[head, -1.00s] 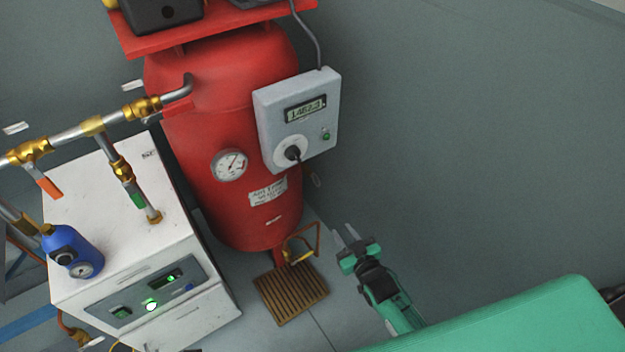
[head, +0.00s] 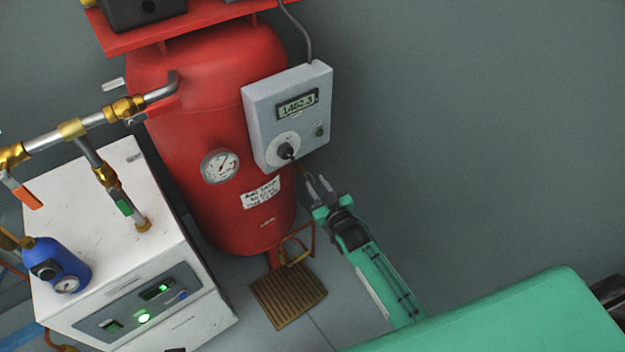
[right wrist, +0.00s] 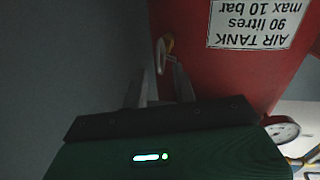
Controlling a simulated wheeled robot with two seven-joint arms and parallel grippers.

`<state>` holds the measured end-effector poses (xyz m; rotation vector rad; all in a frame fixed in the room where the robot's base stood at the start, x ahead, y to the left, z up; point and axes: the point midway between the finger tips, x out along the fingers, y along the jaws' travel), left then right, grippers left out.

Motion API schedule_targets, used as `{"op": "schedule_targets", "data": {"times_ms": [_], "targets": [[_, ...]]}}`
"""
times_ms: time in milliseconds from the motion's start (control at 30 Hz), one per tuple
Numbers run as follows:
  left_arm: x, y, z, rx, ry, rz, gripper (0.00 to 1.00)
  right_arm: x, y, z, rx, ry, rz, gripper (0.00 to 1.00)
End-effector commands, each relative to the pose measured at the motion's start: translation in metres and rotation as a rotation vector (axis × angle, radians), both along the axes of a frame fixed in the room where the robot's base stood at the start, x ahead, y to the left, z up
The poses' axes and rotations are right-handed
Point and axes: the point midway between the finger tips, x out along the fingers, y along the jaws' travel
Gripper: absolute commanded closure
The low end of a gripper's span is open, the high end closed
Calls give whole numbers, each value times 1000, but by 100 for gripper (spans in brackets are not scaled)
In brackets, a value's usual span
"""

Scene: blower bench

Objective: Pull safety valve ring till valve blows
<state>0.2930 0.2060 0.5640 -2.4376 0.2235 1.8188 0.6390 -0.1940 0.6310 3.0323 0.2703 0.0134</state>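My right gripper (head: 317,184) is just below the control box, at the right side of the red air tank (head: 205,120). Its two fingers are apart, and I see nothing gripped. In the right wrist view, its fingertips (right wrist: 163,70) point towards a small brass fitting (right wrist: 168,43) on the tank's side, which appears to be the safety valve. A thin pale ring or tab (right wrist: 160,55) hangs by it, at or just beyond the fingertips; I cannot tell whether they touch. In the head view, the control box and gripper mostly hide the valve. My left gripper is not in view.
The grey control box (head: 260,110) reads about 1462.3 and overhangs the gripper. A pressure gauge (head: 221,166) is on the tank's front. A white cabinet (head: 110,230) with brass piping stands left. A wooden grate (head: 288,297) lies below. The right side is clear.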

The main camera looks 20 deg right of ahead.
Motion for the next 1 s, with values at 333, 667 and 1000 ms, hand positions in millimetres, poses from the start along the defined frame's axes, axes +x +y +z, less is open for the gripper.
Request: {"op": "schedule_targets", "data": {"times_ms": [333, 667, 1000], "targets": [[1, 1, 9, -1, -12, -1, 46, 31, 5, 0, 0, 0, 0, 72], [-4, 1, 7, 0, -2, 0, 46, 32, 6, 0, 0, 0, 0, 78], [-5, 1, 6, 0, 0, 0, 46, 32, 4, 0, -1, 0, -2, 100]]}}
